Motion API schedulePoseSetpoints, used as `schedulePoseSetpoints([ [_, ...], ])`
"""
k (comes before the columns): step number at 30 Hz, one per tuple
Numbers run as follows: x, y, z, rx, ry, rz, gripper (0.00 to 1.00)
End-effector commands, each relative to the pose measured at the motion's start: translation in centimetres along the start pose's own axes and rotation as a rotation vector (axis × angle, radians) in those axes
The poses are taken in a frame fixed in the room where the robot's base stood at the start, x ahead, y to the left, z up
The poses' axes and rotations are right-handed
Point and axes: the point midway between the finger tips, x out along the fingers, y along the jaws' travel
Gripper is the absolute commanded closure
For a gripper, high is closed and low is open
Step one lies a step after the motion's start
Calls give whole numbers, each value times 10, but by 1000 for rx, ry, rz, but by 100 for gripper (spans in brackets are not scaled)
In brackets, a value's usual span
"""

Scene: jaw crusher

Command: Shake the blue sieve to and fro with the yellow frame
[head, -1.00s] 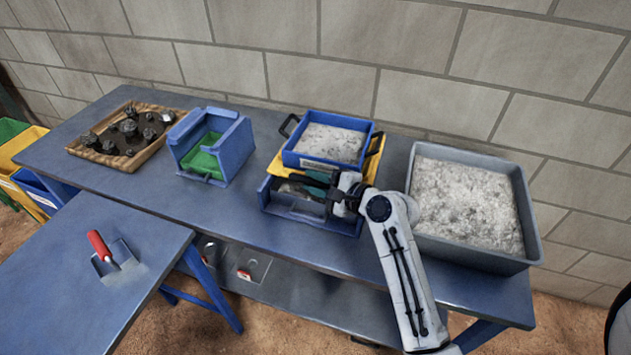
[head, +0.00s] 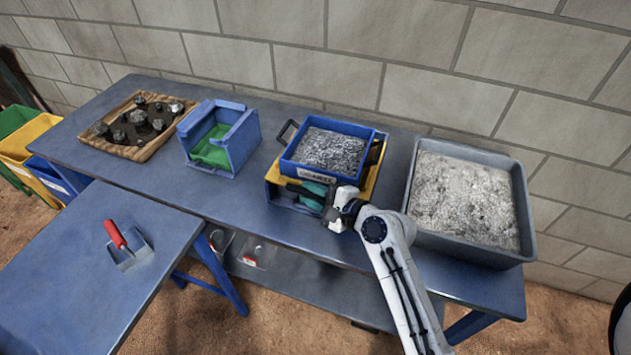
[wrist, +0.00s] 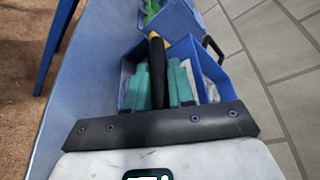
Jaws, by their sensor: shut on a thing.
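The blue sieve (head: 316,176) holds grey crushed material and has dark side handles. It sits on the yellow frame (head: 374,180), which shows at its sides. Both rest above a blue tray (head: 281,197). My gripper (head: 318,194) is at the front of the frame, with its teal fingers partly hidden by the wrist. In the wrist view, the fingers (wrist: 161,84) are closed on a black handle (wrist: 157,62). A bit of yellow frame (wrist: 166,41) shows at the handle's far end.
A grey tub (head: 410,205) of pale grit stands close on the right. A blue box with a green inside (head: 236,150) and a wooden tray of rocks (head: 113,146) stand left. A red-handled scoop (head: 117,236) lies on the near table (head: 70,280).

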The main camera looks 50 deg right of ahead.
Motion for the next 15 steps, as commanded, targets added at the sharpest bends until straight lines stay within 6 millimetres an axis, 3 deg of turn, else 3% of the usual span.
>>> schedulePoseSetpoints([
  [6,0,0,-1,-1,1,-1,100],
  [7,0,0,-1,-1,1,-1,75],
  [13,0,0,-1,0,1,-1,56],
  [15,0,0,-1,0,1,-1,56],
])
